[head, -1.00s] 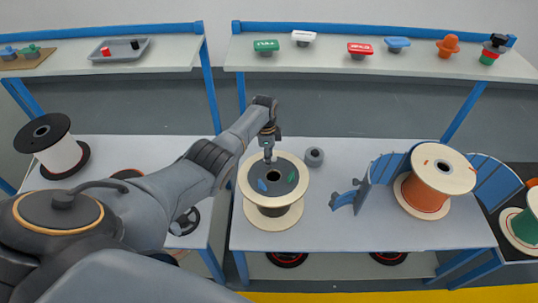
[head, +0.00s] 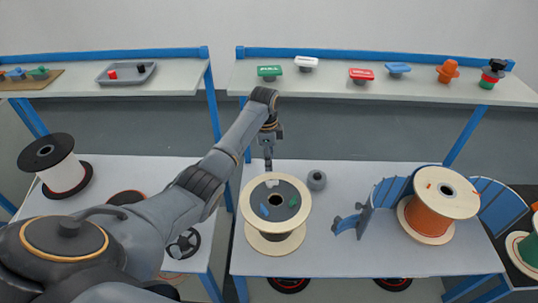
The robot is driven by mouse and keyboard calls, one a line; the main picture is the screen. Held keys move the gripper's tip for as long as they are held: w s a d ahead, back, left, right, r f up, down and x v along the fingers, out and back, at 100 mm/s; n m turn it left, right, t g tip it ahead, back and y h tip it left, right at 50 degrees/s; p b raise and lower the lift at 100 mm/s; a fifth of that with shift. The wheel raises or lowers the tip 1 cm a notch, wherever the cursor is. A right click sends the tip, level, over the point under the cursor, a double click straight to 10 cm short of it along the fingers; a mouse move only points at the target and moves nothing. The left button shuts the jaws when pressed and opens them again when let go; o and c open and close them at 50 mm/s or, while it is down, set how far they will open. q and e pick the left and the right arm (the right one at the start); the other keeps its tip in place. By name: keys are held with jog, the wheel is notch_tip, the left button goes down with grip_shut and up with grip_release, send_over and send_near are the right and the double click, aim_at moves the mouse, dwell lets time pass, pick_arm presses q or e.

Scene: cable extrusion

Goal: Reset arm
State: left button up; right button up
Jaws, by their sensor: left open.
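My left arm reaches in from the left, and my left gripper (head: 268,163) points down behind the wooden-flanged spool on the middle table. It is open, appears empty, and seems clear of the spool. The spool (head: 275,237) stands upright, with a dark disc (head: 283,188) on top that carries a blue piece (head: 264,211), a green piece (head: 294,201) and a small pale piece (head: 272,183). My right gripper is not in view.
An orange spool (head: 429,213) stands at the right by blue curved panels (head: 389,192). A small grey cylinder (head: 317,180) is right of the gripper. A white spool (head: 62,174) stands at the left. The back shelf (head: 330,86) holds several coloured pieces and runs behind the arm.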

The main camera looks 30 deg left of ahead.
pick_arm(q)
jog(key=shift+r, duration=0.75)
